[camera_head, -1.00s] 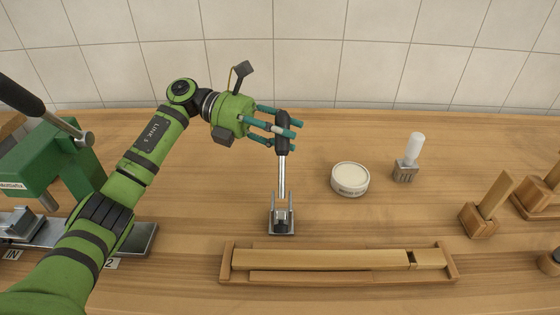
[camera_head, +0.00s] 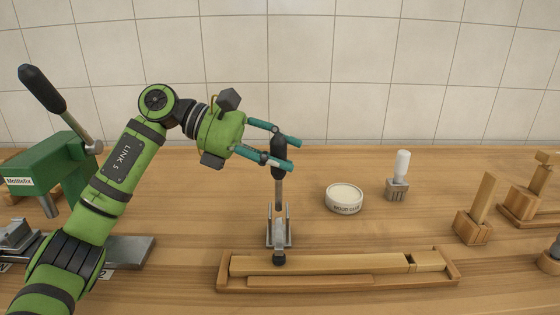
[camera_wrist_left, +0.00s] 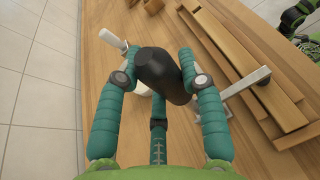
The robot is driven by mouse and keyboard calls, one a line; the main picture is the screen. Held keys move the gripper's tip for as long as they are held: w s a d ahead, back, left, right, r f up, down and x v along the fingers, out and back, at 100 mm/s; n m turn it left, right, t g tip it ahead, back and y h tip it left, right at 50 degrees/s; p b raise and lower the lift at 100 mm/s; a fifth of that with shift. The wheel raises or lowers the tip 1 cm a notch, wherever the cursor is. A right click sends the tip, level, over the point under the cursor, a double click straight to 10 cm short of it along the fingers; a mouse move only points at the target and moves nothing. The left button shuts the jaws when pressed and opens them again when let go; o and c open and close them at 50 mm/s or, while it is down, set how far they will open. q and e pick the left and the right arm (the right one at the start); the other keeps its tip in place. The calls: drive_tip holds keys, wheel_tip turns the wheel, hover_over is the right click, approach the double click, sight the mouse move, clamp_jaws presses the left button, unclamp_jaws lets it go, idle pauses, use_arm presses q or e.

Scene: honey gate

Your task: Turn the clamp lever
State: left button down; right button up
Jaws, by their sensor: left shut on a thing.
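The clamp lever has a black grip (camera_head: 278,160) on a steel rod and stands nearly upright over its metal clamp bracket (camera_head: 279,232). The clamp's black tip (camera_head: 279,260) is over the wooden bar (camera_head: 330,263), at its left part; I cannot tell whether it touches. My left gripper (camera_head: 281,153) has its teal fingers closed around the black grip from the left. In the left wrist view the grip (camera_wrist_left: 160,75) lies between the fingers, with the steel rod running to the right.
The bar lies in a wooden tray (camera_head: 222,275) at the front. A round white-topped tin (camera_head: 344,198) and a white-handled brush (camera_head: 398,185) stand to the right. Wooden blocks (camera_head: 474,226) are farther right. A green lever machine (camera_head: 45,172) stands at the left.

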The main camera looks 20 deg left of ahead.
use_arm(q)
drive_tip(key=shift+s+d+f+m, duration=0.15)
drive_tip(key=shift+s+m, duration=0.15)
drive_tip(key=shift+s, duration=0.1)
use_arm(e)
drive_tip(key=shift+d+r, duration=0.1)
drive_tip(key=shift+r, duration=0.5)
use_arm(q)
drive_tip(key=c, duration=0.7)
unclamp_jaws()
drive_tip(key=shift+c, duration=0.2)
wheel_tip(320, 180, up, 10)
drive_tip(key=shift+s+r, duration=0.1)
